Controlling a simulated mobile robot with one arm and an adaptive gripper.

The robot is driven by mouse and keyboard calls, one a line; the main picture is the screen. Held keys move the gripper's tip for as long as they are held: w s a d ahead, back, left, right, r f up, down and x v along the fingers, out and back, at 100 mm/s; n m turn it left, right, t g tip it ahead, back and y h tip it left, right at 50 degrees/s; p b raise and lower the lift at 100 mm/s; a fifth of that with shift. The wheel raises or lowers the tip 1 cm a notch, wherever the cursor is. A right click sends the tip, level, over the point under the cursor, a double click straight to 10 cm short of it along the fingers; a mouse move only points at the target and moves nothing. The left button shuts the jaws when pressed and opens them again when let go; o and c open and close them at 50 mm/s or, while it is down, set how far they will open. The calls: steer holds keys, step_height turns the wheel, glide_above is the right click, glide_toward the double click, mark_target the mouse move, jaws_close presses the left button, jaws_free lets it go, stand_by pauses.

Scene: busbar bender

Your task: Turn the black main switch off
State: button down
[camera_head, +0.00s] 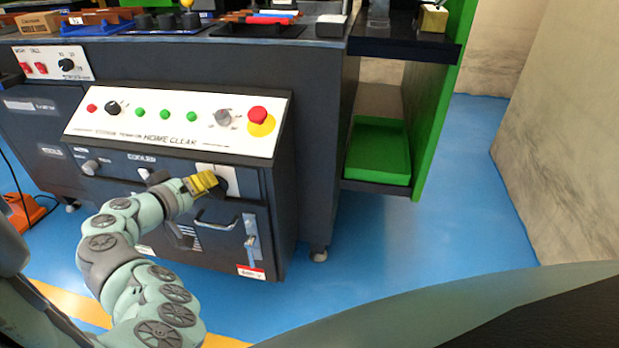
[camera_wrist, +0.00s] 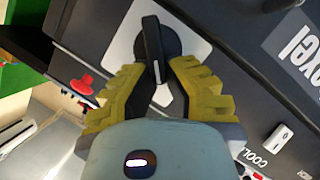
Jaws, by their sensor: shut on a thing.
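The black main switch (camera_wrist: 153,40) is a round knob with a raised bar handle on a white plate. In the head view the switch (camera_head: 229,180) shows partly, just right of my gripper, on the front of the dark cabinet (camera_head: 279,190). My gripper (camera_wrist: 157,72) has yellow fingers on both sides of the bar handle and is shut on it. In the wrist view the bar runs roughly along the line of the gripper. In the head view my gripper (camera_head: 213,182) covers part of the switch and plate.
A sloped white panel (camera_head: 175,140) with buttons and a red emergency stop (camera_head: 258,115) sits just above the switch. A grey door handle (camera_head: 216,224) and a latch (camera_head: 251,235) lie below. A green tray (camera_head: 378,152) stands in the right shelf. Blue floor to the right is clear.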

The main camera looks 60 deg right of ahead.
steer(key=n+h+b, duration=0.1)
steer(key=n, duration=0.1)
steer(key=f+n+g+h+b, duration=0.1)
steer(key=n, duration=0.2)
steer(key=f+n+h+b, duration=0.1)
steer(key=n, duration=0.1)
steer(key=shift+w+a+n+g+b, duration=0.2)
steer(key=shift+w+n+g+b, duration=0.1)
steer(key=shift+w+g, duration=0.1)
stand_by(0.3)
steer(key=c, duration=1)
jaws_free()
steer(key=shift+d, duration=0.1)
steer(key=a, duration=1.2)
steer(key=shift+h, duration=0.3)
